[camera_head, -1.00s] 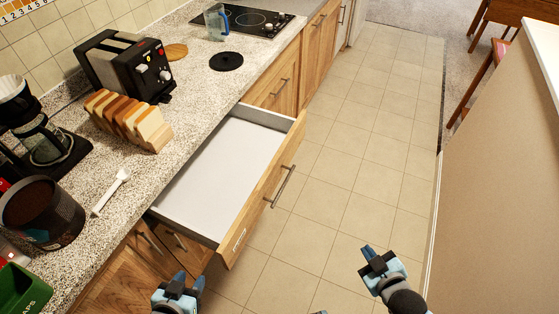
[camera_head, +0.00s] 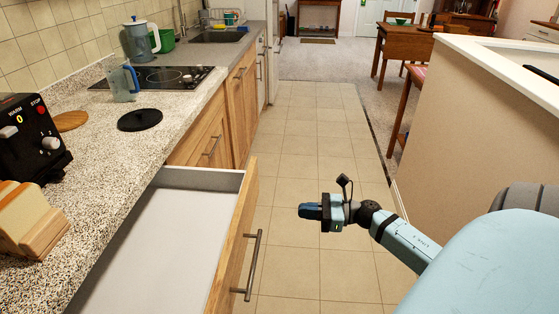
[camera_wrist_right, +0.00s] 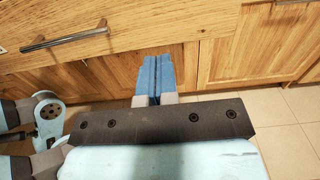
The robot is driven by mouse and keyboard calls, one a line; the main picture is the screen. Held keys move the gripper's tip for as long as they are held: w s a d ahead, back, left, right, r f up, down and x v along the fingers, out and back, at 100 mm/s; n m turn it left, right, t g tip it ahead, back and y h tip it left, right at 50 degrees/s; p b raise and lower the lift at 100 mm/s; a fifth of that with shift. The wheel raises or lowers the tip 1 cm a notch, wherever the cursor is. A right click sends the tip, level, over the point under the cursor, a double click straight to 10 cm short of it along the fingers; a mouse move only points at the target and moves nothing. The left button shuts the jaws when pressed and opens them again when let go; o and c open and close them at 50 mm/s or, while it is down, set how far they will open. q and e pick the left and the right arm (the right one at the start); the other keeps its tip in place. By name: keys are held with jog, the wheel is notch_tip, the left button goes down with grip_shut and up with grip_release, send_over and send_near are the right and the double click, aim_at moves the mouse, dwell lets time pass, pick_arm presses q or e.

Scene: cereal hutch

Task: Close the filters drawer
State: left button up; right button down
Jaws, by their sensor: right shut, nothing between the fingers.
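The filters drawer (camera_head: 250,225) is pulled well open from the counter and looks empty, with a white inside. Its wooden front carries a bar handle (camera_head: 254,265). The near end of the drawer is cut off by the picture edge. My right gripper (camera_head: 308,212) is shut and empty, over the floor to the right of the drawer front, apart from the handle. In the right wrist view my blue fingers (camera_wrist_right: 155,72) point toward wooden fronts, and a bar handle (camera_wrist_right: 66,38) shows to their left. My left gripper is not visible.
The counter holds bread slices (camera_head: 28,222), a toaster (camera_head: 28,135), a black round disc (camera_head: 140,120), a clear jug (camera_head: 122,82) and a stove top (camera_head: 160,77). The tiled floor (camera_head: 310,130) is clear. A half wall (camera_head: 465,120) stands at the right.

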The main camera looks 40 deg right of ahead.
aim_at(251, 207)
jog(key=x, duration=1.2)
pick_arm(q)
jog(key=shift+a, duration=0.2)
pick_arm(e)
jog(key=shift+w+a, duration=0.15)
jog(key=shift+w, duration=0.05)
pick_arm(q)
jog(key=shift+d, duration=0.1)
pick_arm(e)
jog(key=shift+w+a, duration=0.35)
jog(key=shift+w, duration=0.15)
jog(key=b+x, duration=0.4)
jog(key=x, duration=2)
jog(key=shift+f, duration=0.1)
jog(key=b+x, duration=0.1)
jog(key=x, duration=0.3)
jog(key=shift+w, duration=0.2)
jog(key=shift+r, duration=0.3)
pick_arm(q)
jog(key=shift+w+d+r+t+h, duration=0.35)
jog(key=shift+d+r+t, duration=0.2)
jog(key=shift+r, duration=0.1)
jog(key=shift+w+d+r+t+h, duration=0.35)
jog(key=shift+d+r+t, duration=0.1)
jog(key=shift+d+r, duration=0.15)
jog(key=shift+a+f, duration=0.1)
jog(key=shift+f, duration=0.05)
pick_arm(e)
jog(key=shift+a+r, duration=0.1)
jog(key=shift+r, duration=0.05)
